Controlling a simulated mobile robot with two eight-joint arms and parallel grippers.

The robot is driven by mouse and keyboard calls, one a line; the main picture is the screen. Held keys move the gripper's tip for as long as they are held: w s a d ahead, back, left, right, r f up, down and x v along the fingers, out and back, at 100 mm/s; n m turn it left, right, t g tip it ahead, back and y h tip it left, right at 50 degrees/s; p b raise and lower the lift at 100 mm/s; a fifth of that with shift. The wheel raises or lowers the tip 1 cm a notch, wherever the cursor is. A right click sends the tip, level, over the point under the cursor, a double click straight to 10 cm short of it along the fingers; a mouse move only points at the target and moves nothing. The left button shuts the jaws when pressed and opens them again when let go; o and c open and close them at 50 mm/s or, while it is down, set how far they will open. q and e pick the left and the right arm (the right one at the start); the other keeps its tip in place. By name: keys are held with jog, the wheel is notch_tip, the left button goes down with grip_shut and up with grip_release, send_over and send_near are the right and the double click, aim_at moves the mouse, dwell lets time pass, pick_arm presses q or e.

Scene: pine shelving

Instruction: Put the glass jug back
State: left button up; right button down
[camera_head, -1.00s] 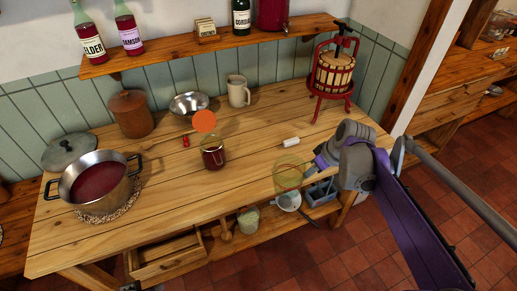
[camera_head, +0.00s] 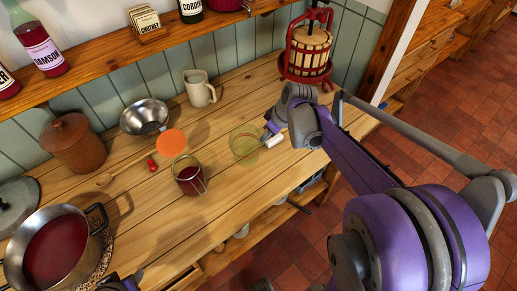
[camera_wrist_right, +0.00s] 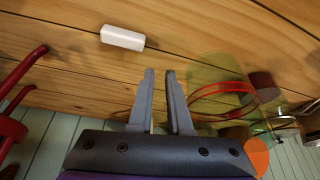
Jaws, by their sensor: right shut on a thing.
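The glass jug (camera_head: 245,147), clear with a yellow-green tint, is over the worktable, just left of the white block. In the right wrist view the jug (camera_wrist_right: 215,72) shows as a see-through shape beside and beyond the fingers. My right gripper (camera_head: 268,131) is shut on the jug at its near side; the exact contact is hard to see through the glass. Its fingers (camera_wrist_right: 160,98) are close together in the wrist view. I cannot tell whether the jug's base touches the table. My left gripper (camera_head: 122,283) shows only partly at the bottom edge, its jaw state unclear.
A white block (camera_head: 275,140) lies beside the jug. A jar of red preserve (camera_head: 188,180), orange disc (camera_head: 171,143), steel bowl (camera_head: 144,117), cream mug (camera_head: 199,90) and red fruit press (camera_head: 307,45) are nearby. A pot (camera_head: 52,255) is front left. The wall shelf (camera_head: 150,50) holds bottles.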

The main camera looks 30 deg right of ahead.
pick_arm(q)
jog(key=shift+s+f, duration=0.1)
pick_arm(e)
jog(key=shift+s+f, duration=0.1)
jog(key=shift+f, duration=0.85)
pick_arm(q)
jog(key=shift+f+b, duration=0.25)
jog(key=shift+b, duration=0.05)
pick_arm(e)
jog(key=shift+f, duration=2)
pick_arm(q)
jog(key=shift+f, duration=0.15)
pick_arm(e)
jog(key=shift+f, duration=0.1)
jog(key=c, duration=1.2)
grip_release()
jog(key=shift+o, duration=0.3)
